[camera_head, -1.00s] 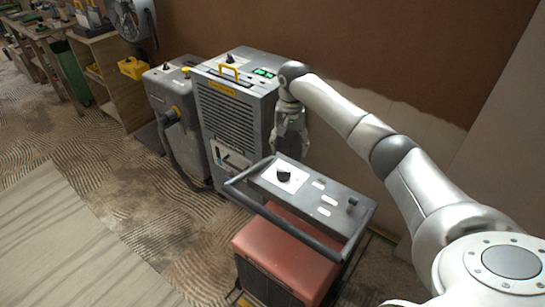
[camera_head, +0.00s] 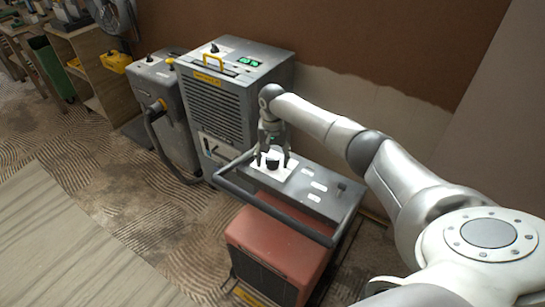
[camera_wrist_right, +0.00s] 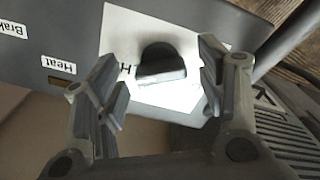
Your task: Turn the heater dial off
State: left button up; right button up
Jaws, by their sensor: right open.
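The heater (camera_head: 275,250) is a red box with a grey control panel (camera_head: 318,207) on top and a dark bar handle around it. A black dial (camera_head: 272,163) sits on a white plate near the panel's left end. The dial also shows in the right wrist view (camera_wrist_right: 161,62), on its white plate (camera_wrist_right: 190,95). My right gripper (camera_head: 271,160) points down over the dial. In the right wrist view its open fingers (camera_wrist_right: 160,80) stand on either side of the dial, with gaps visible. My left gripper is not in view.
A tall grey machine (camera_head: 222,112) with a yellow handle stands just behind the heater. A smaller grey unit (camera_head: 165,100) with a hose is left of it. The heater's bar handle (camera_head: 275,208) runs along the panel's front. Patterned floor (camera_head: 110,180) is open at left.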

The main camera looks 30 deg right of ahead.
jog(key=c, duration=1)
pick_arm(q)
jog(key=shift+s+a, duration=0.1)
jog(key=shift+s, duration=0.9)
